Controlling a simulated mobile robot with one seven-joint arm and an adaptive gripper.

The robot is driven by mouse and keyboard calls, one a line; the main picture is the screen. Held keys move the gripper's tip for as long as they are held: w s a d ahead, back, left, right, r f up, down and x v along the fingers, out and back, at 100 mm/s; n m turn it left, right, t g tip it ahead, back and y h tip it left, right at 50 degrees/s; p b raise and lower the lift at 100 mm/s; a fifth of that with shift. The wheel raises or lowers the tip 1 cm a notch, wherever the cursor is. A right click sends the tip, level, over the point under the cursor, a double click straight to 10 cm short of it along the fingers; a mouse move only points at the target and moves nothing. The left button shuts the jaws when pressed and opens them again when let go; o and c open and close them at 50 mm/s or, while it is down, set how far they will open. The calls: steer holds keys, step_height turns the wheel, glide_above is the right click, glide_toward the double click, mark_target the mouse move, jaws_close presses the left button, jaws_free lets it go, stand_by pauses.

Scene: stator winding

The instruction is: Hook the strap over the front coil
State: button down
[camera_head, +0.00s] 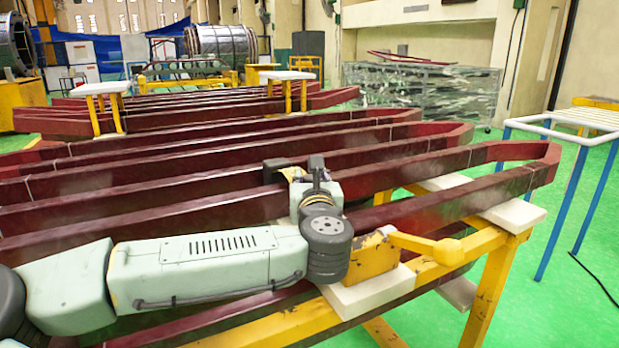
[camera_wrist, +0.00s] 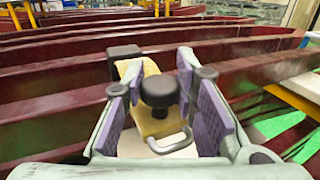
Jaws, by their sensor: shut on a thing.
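The front coil (camera_head: 490,192) is a long dark red bar loop with its rounded end at the right of the head view. My gripper (camera_head: 303,180) is over the coil bars near the middle of the head view. In the wrist view its purple-padded fingers (camera_wrist: 158,100) are shut on the strap (camera_wrist: 151,122), a yellowish piece with a black knob and a metal loop. A black block (camera_wrist: 124,54) is at the strap's far end. Only a little of the strap (camera_head: 293,173) shows in the head view. I cannot tell whether it touches a coil bar.
More dark red coils (camera_head: 180,160) lie in rows behind. A yellow stand (camera_head: 490,290) with pale pads (camera_head: 515,214) supports the front coil. A blue-legged table (camera_head: 553,210) stands at the right, with open green floor (camera_head: 560,310) in front.

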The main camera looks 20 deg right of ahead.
mark_target(311, 181)
steer(key=c, duration=1.3)
jaws_free()
steer(key=v, duration=0.7)
steer(key=shift+s+a, duration=0.1)
steer(key=shift+s, duration=0.15)
